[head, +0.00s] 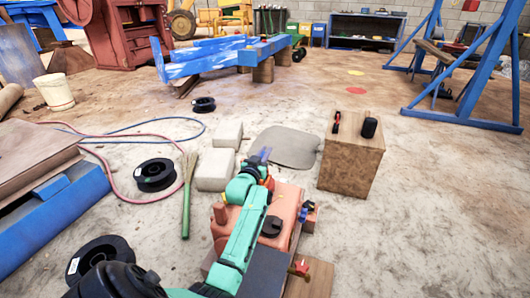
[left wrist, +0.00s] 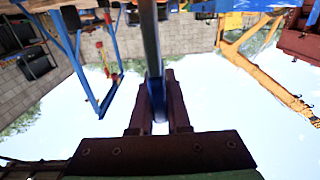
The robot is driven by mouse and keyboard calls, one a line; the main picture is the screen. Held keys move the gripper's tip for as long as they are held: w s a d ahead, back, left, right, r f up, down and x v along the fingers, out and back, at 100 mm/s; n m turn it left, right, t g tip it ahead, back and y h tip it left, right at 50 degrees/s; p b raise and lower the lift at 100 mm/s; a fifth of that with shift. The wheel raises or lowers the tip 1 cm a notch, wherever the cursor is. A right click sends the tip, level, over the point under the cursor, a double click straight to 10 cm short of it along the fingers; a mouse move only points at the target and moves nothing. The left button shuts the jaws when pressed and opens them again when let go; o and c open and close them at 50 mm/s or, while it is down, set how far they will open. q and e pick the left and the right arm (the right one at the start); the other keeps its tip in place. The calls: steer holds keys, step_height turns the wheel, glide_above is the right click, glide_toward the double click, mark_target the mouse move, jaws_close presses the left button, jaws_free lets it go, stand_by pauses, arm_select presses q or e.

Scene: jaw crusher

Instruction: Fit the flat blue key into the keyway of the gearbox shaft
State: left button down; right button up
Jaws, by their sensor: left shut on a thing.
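My left gripper (head: 261,160) is at the end of my green arm, beyond the salmon-coloured gearbox housing (head: 288,205) in the head view. In the left wrist view its two dark fingers (left wrist: 157,82) are shut on the flat blue key (left wrist: 152,45), which stands out lengthwise between them. In the head view the key (head: 264,152) is a small blurred blue patch at the fingertips. The key appears held in the air, clear of the gearbox. My arm covers part of the gearbox. I cannot make out the keyway. My right gripper is not in view.
A wooden block (head: 350,165) with small black and red items stands right of the gripper. Pale blocks (head: 214,171), a green-handled tool (head: 187,200), black spools (head: 155,175) and hoses lie to the left. The floor at right front is clear.

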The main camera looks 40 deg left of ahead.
arm_select(q)
steer(key=shift+f+b, duration=1.4)
steer(key=shift+f, duration=0.8)
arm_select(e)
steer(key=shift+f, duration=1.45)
arm_select(q)
steer(key=c, duration=0.8)
jaws_free()
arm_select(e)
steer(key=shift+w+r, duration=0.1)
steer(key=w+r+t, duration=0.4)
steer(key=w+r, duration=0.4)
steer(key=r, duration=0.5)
arm_select(q)
steer(key=p+v, duration=0.1)
steer(key=v, duration=0.2)
steer(key=shift+p, duration=0.3)
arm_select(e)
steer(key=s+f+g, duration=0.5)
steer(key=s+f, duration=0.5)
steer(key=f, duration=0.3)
arm_select(q)
steer(key=p+v, duration=0.4)
steer(key=v, duration=0.7)
steer(key=shift+s, duration=0.25)
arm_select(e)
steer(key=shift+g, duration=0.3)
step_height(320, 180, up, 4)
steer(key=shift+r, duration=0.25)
